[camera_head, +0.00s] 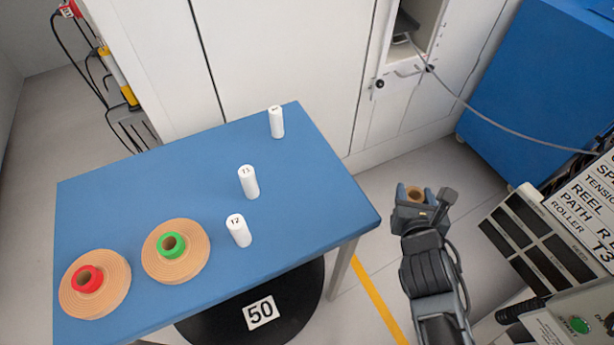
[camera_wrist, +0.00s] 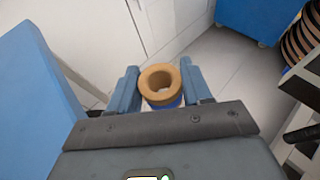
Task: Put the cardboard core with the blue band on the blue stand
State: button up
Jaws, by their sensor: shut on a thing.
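The cardboard core (camera_wrist: 147,84) is a short brown ring with a blue band low on its side, seen in the wrist view. My gripper (camera_wrist: 160,88) is shut on it, with a blue-grey finger on either side. In the head view my gripper (camera_head: 424,205) holds the core (camera_head: 415,190) in the air, to the right of the blue table and apart from it. The core's open end faces up; its lower part is hidden. Which thing is the blue stand, I cannot tell.
The blue table (camera_head: 130,200) bears white posts (camera_head: 277,122), (camera_head: 249,182), (camera_head: 238,231) and rolls with red (camera_head: 110,297) and green (camera_head: 190,265) cores. A black disc marked 50 (camera_head: 300,300) lies below. A blue cabinet (camera_head: 530,90) and a labelled panel (camera_head: 590,230) are at right.

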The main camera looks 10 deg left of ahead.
jog(key=w+a+r+n+y, duration=0.15)
jog(key=a+r, duration=0.25)
jog(key=r, duration=0.4)
jog(key=w+a+r+m, duration=0.1)
jog(key=w+a+r, duration=0.25)
jog(key=r, duration=0.35)
jog(key=shift+n, duration=0.25)
jog(key=s+a+f, duration=0.2)
jog(key=a, duration=0.1)
jog(key=s+a+f+b, duration=0.1)
jog(key=s+a+f, duration=0.1)
jog(key=a, duration=0.2)
jog(key=s+a+f, duration=0.2)
jog(key=a+f, duration=0.1)
jog(key=shift+s+a, duration=0.15)
jog(key=shift+s, duration=0.15)
jog(key=shift+f+b, duration=0.5)
jog(key=shift+f, duration=1.45)
jog(key=o, duration=1)
jog(key=shift+f, duration=0.1)
jog(key=shift+s, duration=0.15)
jog(key=v, duration=1.1)
jog(key=shift+s+r, duration=0.25)
jog(key=shift+s, duration=0.1)
